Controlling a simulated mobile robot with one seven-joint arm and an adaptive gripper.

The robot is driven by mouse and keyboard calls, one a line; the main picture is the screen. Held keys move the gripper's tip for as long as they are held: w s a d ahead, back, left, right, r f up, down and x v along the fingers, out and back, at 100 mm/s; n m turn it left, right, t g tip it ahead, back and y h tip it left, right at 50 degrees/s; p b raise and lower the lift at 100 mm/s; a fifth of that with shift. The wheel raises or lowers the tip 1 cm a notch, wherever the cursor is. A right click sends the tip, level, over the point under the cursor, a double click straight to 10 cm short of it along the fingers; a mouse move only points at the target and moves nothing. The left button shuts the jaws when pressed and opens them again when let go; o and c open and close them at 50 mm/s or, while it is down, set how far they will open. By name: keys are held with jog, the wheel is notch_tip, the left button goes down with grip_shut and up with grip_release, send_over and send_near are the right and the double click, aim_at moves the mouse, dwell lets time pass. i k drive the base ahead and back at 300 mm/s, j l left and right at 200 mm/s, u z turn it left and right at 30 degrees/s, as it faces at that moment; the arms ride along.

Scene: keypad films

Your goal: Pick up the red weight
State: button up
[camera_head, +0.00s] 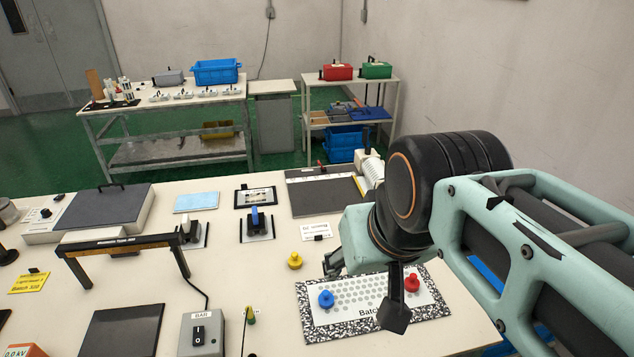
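The red weight (412,283) stands upright at the right part of a white keypad film (350,318) with a speckled black-and-white border. My gripper (364,288) hangs over the film, to the left of the red weight in the picture. Its two dark fingers are spread apart with nothing visible between them. One finger shows just left of the red weight; whether it touches the weight cannot be told. A blue weight (326,299) stands on the film's left part. My arm covers part of the film's back edge.
A yellow weight (295,261) stands on the table behind the film. A grey switch box (202,334), a black plate (121,332) and a dark lamp frame (117,244) occupy the left. Small clamps (257,222) stand farther back.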

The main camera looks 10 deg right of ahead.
aim_at(411, 283)
jog(key=z, duration=0.9)
jog(key=k+l+u, duration=0.2)
jog(key=l+u, duration=0.2)
jog(key=l, duration=0.25)
